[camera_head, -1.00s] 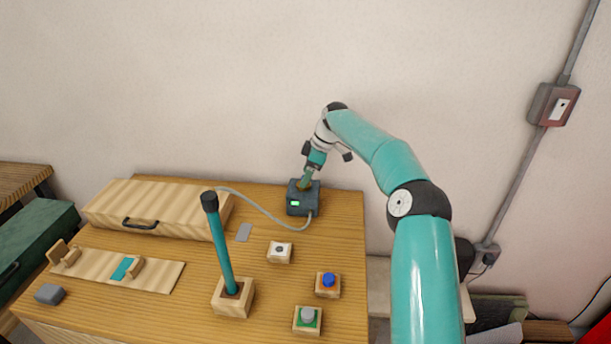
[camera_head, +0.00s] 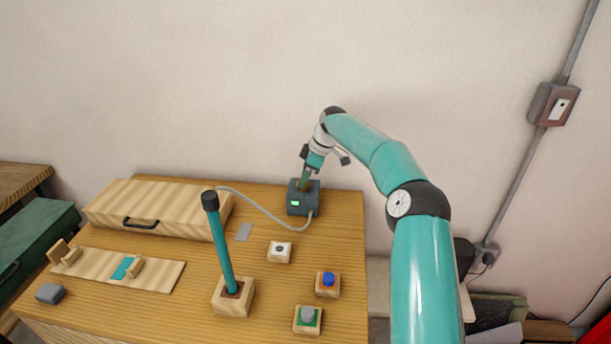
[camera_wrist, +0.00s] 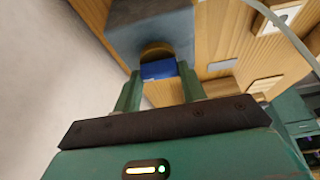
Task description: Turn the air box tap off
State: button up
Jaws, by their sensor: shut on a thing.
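The air box (camera_head: 301,204) is a dark grey-blue box at the back right of the table, with a small lit green display on its front. It also shows at the top of the wrist view (camera_wrist: 133,30). Its tap has a round brass base (camera_wrist: 156,51) and a blue handle (camera_wrist: 158,69). My gripper (camera_head: 306,180) points down onto the top of the box. In the wrist view my gripper (camera_wrist: 158,80) has its two green fingers on either side of the blue handle, shut on it. In the head view the handle is hidden by the fingers.
A grey hose (camera_head: 262,209) runs from the box toward a wooden case (camera_head: 150,205) at the left. A tall teal lever (camera_head: 222,250) stands in front. Button blocks, one with a blue button (camera_head: 328,279), sit at the front right. The wall is close behind the box.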

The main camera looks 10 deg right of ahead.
jog(key=m+t, duration=0.1)
jog(key=m, duration=0.3)
jog(key=shift+s+h, duration=0.15)
jog(key=shift+h, duration=0.25)
jog(key=m, duration=0.2)
jog(key=m+t+h, duration=0.1)
jog(key=m, duration=0.2)
jog(key=shift+a+r+m+t+h, duration=0.1)
jog(key=shift+a+m+t+h, duration=0.1)
jog(key=shift+m+t+h, duration=0.1)
jog(key=m+h, duration=0.1)
jog(key=m, duration=0.3)
jog(key=shift+a+h, duration=0.1)
jog(key=shift+h, duration=0.3)
jog(key=shift+m+h, duration=0.7)
jog(key=shift+m, duration=1.3)
jog(key=o, duration=1)
